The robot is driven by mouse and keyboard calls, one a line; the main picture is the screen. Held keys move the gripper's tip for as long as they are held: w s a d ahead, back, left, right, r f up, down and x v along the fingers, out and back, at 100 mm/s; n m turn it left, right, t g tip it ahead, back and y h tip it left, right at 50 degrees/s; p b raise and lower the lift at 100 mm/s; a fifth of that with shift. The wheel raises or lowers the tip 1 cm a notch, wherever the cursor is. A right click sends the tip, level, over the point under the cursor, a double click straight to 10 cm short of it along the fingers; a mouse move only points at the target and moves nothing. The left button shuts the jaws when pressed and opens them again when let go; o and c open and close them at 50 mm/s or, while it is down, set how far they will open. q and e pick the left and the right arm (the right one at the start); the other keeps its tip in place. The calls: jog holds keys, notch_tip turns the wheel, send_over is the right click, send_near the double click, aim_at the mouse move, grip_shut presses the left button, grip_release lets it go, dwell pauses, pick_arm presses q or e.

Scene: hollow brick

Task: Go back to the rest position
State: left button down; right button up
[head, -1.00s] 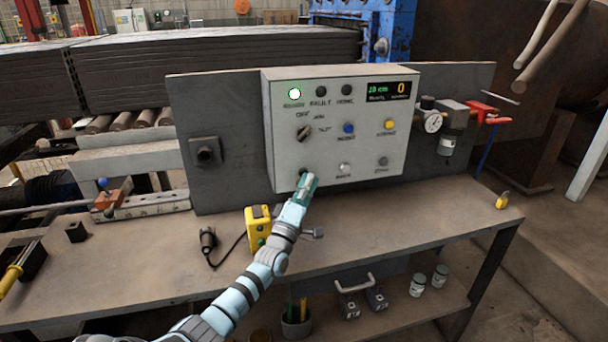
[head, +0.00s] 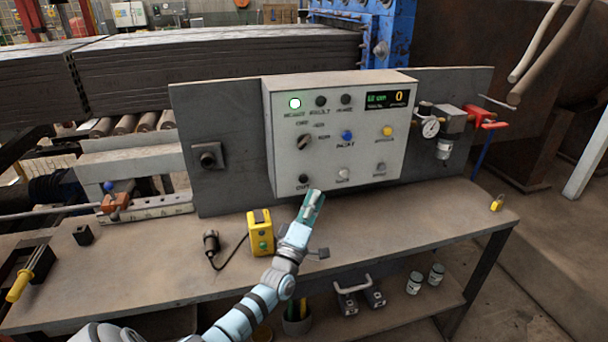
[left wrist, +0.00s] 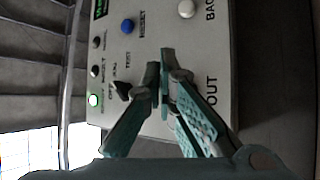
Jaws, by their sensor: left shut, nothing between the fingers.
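My left gripper (head: 312,205) is shut and empty, in front of the lower edge of the grey control box (head: 290,160). In the left wrist view its fingers (left wrist: 163,85) meet in front of the box face, and I cannot tell the exact gap to it. The box carries a lit green lamp (head: 295,103), a black selector knob (head: 304,142), a blue button (head: 347,135), a yellow button (head: 387,131) and a small display (head: 388,99). A black button (head: 304,179) at the lower left of the box shows clear of the gripper. My right gripper is not in view.
The box stands on a workbench (head: 400,225). A yellow pendant box (head: 260,232) stands close left of my left arm, with a dark corded piece (head: 211,242) beside it. A gauge (head: 430,128) and red valve handle (head: 483,118) are at right. The bench's right part is mostly clear.

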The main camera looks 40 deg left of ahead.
pick_arm(q)
jog(key=shift+s+d, duration=0.4)
jog(key=shift+d, duration=0.15)
